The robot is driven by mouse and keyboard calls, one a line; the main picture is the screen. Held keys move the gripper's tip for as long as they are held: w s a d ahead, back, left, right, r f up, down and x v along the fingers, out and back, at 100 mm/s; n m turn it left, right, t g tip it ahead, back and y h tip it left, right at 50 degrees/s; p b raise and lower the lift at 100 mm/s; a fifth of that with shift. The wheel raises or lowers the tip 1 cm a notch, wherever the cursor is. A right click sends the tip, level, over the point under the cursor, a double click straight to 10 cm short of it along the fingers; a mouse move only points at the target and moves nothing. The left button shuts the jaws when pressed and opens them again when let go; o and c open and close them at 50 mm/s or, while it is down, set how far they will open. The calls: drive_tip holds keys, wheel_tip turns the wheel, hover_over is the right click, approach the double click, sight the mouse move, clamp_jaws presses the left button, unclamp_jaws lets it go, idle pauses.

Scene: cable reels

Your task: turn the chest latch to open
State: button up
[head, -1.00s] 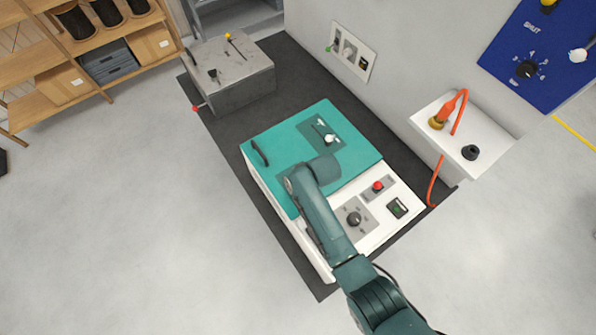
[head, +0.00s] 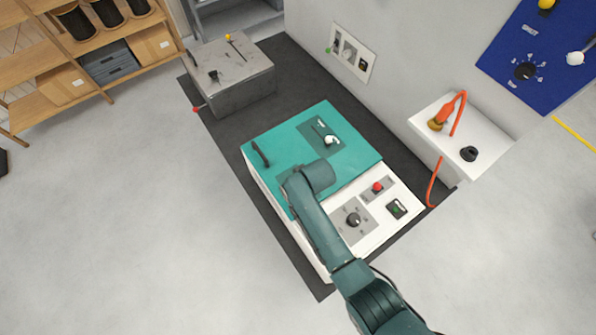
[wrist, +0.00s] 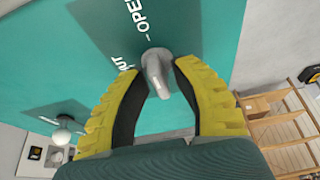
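The chest has a teal lid (head: 350,160) and a white body, and stands on a dark mat. In the wrist view a small grey latch handle (wrist: 157,72) sticks out from the teal surface, beside white lettering reading OPEN and a partly hidden SHUT. My gripper (wrist: 155,68) has yellow, black-lined fingers, one on each side of the handle. They are apart, with a visible gap at the left finger; the right fingertip is close to the handle, and contact cannot be told. In the head view my arm hides the latch and the fingers.
A white-ball lever (head: 330,139) sits on the lid, also visible in the wrist view (wrist: 65,132). A black handle (head: 260,153) is at the lid's left edge. A dial (head: 353,220) and red button (head: 377,187) are on the white panel. A grey box (head: 235,85) stands behind.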

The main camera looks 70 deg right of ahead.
drive_tip(key=shift+o, duration=0.7)
drive_tip(key=shift+r, duration=0.1)
drive_tip(key=shift+r, duration=0.35)
drive_tip(key=v, duration=1.1)
drive_tip(key=shift+s, duration=0.2)
drive_tip(key=shift+a+r, duration=0.1)
